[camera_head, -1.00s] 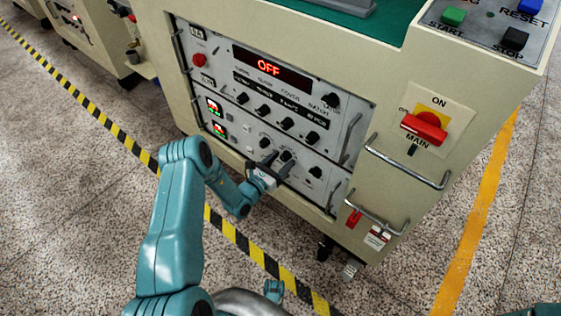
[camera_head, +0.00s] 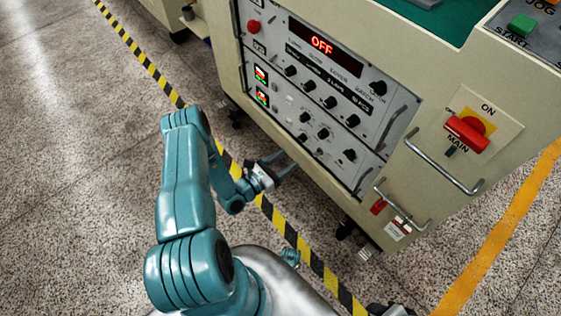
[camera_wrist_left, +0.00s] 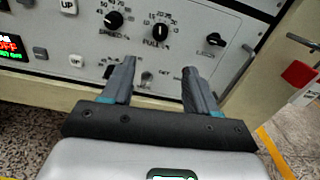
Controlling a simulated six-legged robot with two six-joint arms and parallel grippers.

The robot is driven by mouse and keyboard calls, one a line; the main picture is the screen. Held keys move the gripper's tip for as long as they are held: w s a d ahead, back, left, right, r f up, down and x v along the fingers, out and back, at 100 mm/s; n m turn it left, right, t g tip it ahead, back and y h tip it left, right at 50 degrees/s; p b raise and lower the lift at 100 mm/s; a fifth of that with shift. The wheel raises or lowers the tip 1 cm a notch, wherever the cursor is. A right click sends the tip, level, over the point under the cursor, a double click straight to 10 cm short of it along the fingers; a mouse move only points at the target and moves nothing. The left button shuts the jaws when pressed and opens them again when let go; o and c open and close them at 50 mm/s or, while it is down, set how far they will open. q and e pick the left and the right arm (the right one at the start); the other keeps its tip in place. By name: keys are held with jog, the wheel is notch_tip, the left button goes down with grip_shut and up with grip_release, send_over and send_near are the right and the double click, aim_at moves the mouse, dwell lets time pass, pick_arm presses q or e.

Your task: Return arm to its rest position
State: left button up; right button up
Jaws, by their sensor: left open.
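My left arm (camera_head: 188,190) is teal and comes in from the lower left in the head view. Its gripper (camera_head: 283,165) is open and empty, with clear room between the fingers and the panel's lower edge. In the left wrist view the two dark fingers (camera_wrist_left: 158,85) are apart with nothing between them. The control panel (camera_head: 318,100) of the cream machine is in front, with a red OFF display and rows of black knobs.
The cream machine (camera_head: 395,175) has metal handles and a red MAIN switch (camera_head: 467,134). A yellow-black floor stripe (camera_head: 283,229) runs under my left gripper. An orange line (camera_head: 500,235) lies at the right. The speckled floor at the left is clear.

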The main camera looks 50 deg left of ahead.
pick_arm(q)
jog(key=shift+s, duration=0.9)
